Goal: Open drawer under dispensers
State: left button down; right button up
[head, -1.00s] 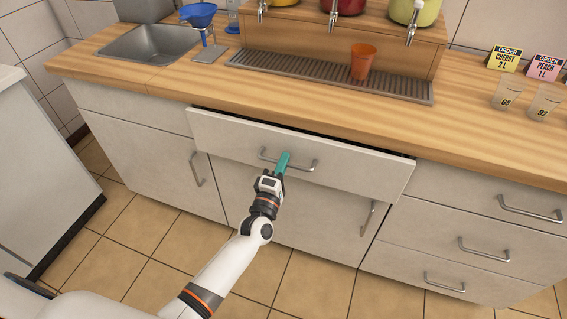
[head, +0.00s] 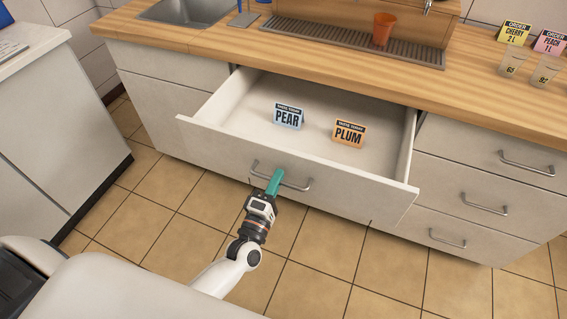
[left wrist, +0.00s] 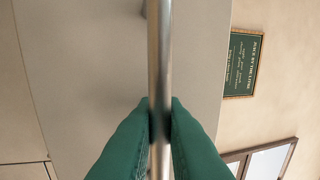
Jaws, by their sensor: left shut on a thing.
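The wide drawer (head: 300,170) under the dispenser stand is pulled well out from the counter. Its inside shows, with a blue PEAR card (head: 288,116) and an orange PLUM card (head: 348,133) standing in it. My left gripper (head: 274,182) is shut on the metal bar handle (head: 296,186) on the drawer front. In the left wrist view, the green fingers (left wrist: 160,135) close on both sides of the handle bar (left wrist: 159,60). My right gripper is not in view.
The counter (head: 480,85) above holds an orange cup (head: 383,29) on the drip tray (head: 340,42), order cards and two clear cups at the right. Closed drawers (head: 485,180) stand to the right. A white cabinet (head: 50,130) is at the left. Tiled floor is free in front.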

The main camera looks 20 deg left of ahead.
pick_arm(q)
jog(key=shift+s, duration=1.55)
jog(key=c, duration=1.6)
grip_release()
jog(key=shift+o, duration=0.2)
jog(key=s+f+b, duration=0.1)
jog(key=s+f, duration=0.1)
jog(key=s, duration=0.9)
jog(key=shift+s+a+f, duration=0.2)
jog(key=shift+s+a, duration=0.05)
jog(key=shift+s, duration=0.1)
jog(key=shift+f, duration=0.1)
